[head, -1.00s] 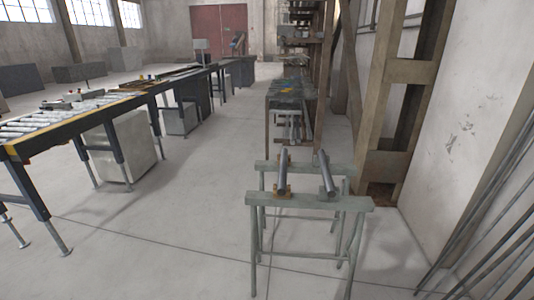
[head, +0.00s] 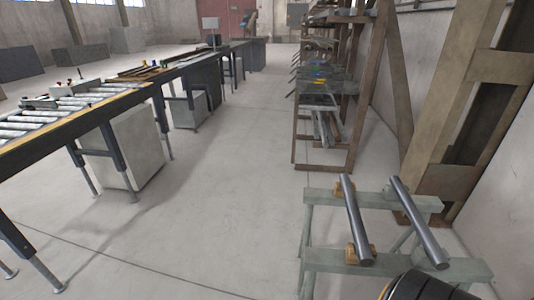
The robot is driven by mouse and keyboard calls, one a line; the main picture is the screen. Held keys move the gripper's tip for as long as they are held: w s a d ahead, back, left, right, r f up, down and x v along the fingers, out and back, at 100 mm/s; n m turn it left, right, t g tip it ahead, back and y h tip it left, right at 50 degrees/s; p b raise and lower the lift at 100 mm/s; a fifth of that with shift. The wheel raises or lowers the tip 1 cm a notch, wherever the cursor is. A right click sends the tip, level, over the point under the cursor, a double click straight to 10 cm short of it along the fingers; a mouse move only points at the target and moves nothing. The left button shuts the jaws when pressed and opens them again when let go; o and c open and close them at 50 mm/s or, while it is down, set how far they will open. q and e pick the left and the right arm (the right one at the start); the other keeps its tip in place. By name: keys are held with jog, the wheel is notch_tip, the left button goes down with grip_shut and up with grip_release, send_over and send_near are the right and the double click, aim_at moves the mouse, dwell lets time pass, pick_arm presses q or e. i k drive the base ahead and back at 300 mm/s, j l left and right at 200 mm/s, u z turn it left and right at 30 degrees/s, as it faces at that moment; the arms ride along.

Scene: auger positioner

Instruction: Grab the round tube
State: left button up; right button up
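Two long grey metal tubes lie side by side across a pair of pale green trestles, at the lower right of the head view. The left tube (head: 356,220) sits by orange-brown blocks on the trestle beams. The right tube (head: 418,222) lies apart from it, slanting the same way, and its near end reaches past the near beam. Both look rounded along their length; I cannot tell for sure which one is the round tube. A dark curved part of my own body shows at the bottom right edge. Neither of my grippers shows.
The near trestle (head: 322,260) and far trestle (head: 318,195) stand close to the right wall. A brown rack (head: 322,168) with stock stands beyond them. A roller conveyor table (head: 70,120) runs along the left. The floor between is clear.

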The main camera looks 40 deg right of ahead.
aim_at(365, 255)
jog(key=i+z, duration=0.2)
jog(key=i, duration=0.25)
jog(key=i+j+z, duration=0.2)
jog(key=i, duration=0.25)
jog(key=i+j+z, duration=0.25)
jog(key=i, duration=0.2)
jog(key=i+z, duration=0.2)
jog(key=z, duration=0.25)
jog(key=i+z, duration=0.15)
jog(key=z, duration=0.25)
jog(key=i+j+z, duration=0.15)
jog(key=z, duration=0.3)
jog(key=i+j+z, duration=0.15)
jog(key=z, duration=0.3)
jog(key=i+j+z, duration=0.1)
jog(key=z, duration=0.3)
jog(key=j+z, duration=0.45)
jog(key=i+l, duration=0.05)
jog(key=l, duration=0.05)
